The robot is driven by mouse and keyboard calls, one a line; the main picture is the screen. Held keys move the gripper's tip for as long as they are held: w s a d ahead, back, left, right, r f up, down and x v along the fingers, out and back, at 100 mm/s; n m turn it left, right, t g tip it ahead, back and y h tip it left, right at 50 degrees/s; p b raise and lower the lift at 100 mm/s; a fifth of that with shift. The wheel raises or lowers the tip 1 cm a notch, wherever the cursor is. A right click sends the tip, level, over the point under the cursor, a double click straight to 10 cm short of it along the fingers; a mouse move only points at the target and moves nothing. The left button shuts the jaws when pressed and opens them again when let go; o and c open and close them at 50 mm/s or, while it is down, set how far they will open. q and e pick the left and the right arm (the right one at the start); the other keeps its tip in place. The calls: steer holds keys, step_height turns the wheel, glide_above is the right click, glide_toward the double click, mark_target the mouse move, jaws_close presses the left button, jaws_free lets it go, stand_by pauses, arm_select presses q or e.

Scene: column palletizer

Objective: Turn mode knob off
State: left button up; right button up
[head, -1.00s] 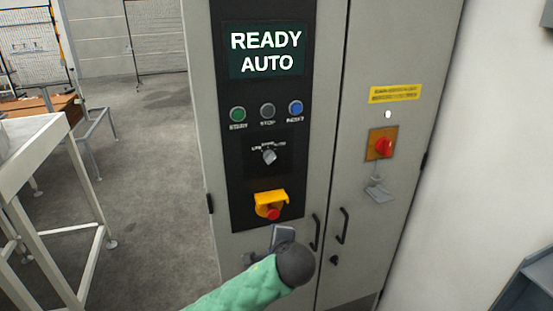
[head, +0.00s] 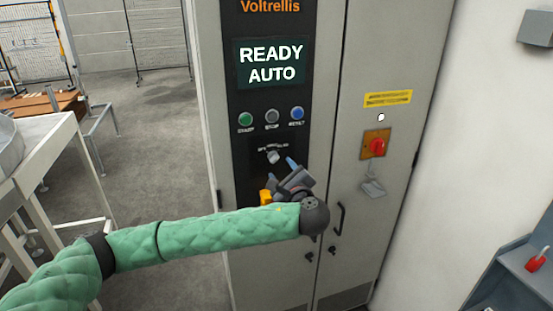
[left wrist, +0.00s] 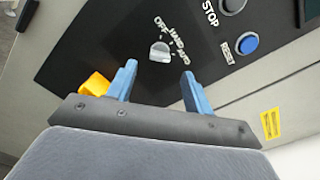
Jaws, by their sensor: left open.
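The mode knob (head: 273,156) is a small grey selector on the black cabinet panel, below the row of buttons. In the left wrist view the knob (left wrist: 160,51) shows labels around it, with OFF at one end, then further labels. My left gripper (head: 279,173) is just below the knob in the head view. Its two blue fingers (left wrist: 157,82) are apart and empty, with the knob ahead of the gap between them and not touched. The screen (head: 272,63) reads READY AUTO. My right gripper is not in view.
Above the knob are a green start button (head: 245,119), a grey stop button (head: 272,116) and a blue reset button (head: 297,113). A yellow-shrouded emergency stop (head: 265,197) is partly hidden behind my gripper. A red rotary switch (head: 376,146) is on the right door.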

mark_target(275, 161)
arm_select(q)
steer(key=p+x, duration=0.3)
steer(key=x, duration=0.3)
steer(key=shift+w+r+p, duration=0.15)
steer(key=shift+p, duration=0.2)
steer(key=shift+w+a, duration=0.2)
steer(key=shift+w, duration=0.25)
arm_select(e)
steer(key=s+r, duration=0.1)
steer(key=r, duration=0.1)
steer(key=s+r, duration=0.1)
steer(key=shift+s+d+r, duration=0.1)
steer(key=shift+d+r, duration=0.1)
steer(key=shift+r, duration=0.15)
arm_select(q)
steer(key=c, duration=0.9)
steer(key=shift+f, duration=0.2)
steer(key=shift+c, duration=0.2)
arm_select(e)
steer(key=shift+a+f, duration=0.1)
